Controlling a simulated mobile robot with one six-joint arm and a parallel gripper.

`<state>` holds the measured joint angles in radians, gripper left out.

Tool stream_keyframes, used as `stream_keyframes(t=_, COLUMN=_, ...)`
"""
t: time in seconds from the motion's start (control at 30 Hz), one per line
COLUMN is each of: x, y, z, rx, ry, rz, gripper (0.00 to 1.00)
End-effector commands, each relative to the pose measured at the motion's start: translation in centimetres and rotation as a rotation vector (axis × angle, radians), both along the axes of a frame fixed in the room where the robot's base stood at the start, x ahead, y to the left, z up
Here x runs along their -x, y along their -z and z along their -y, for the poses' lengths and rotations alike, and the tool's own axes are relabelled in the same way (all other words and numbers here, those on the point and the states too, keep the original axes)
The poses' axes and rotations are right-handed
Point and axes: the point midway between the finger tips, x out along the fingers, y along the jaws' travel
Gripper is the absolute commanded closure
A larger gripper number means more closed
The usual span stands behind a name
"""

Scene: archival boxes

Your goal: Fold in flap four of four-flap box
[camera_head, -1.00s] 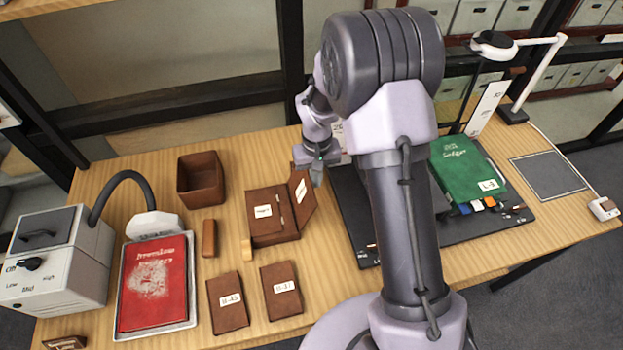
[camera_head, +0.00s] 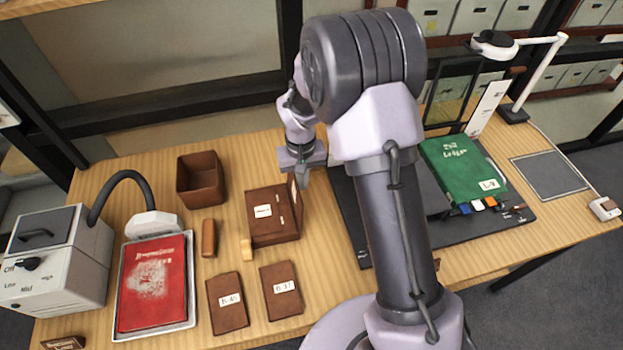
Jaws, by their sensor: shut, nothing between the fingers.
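The brown four-flap box (camera_head: 264,218) lies on the wooden table left of my arm, with a small white label on its upper face. Its right-hand flap (camera_head: 295,196) stands up steeply, seen nearly edge-on; the other flaps look folded in. My gripper (camera_head: 303,182) is shut and empty, with its fingertips pointing down just right of the standing flap. I cannot tell whether they touch the flap.
An open brown box (camera_head: 201,179), a brown block (camera_head: 209,238) and a tan piece (camera_head: 246,249) are near. Two labelled brown cases (camera_head: 228,312) (camera_head: 282,302) lie in front. A red book (camera_head: 153,285) is left; a green ledger (camera_head: 462,178) on a dark mat (camera_head: 350,222) is right.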

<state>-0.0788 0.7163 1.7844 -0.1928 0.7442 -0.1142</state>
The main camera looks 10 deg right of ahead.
Motion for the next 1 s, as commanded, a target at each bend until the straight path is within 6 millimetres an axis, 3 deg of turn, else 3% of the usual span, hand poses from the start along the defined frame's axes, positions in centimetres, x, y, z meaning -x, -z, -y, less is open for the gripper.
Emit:
stream_keyframes(t=0.6, x=0.0, y=0.0, z=-3.7, rx=0.000, ry=-0.001, rz=0.000, gripper=1.00)
stream_keyframes(t=0.7, x=0.0, y=-0.2, z=-3.6, rx=0.000, ry=0.001, rz=0.000, gripper=1.00)
stream_keyframes(t=1.0, x=0.0, y=-4.6, z=-2.5, rx=0.000, ry=0.001, rz=0.000, gripper=1.00)
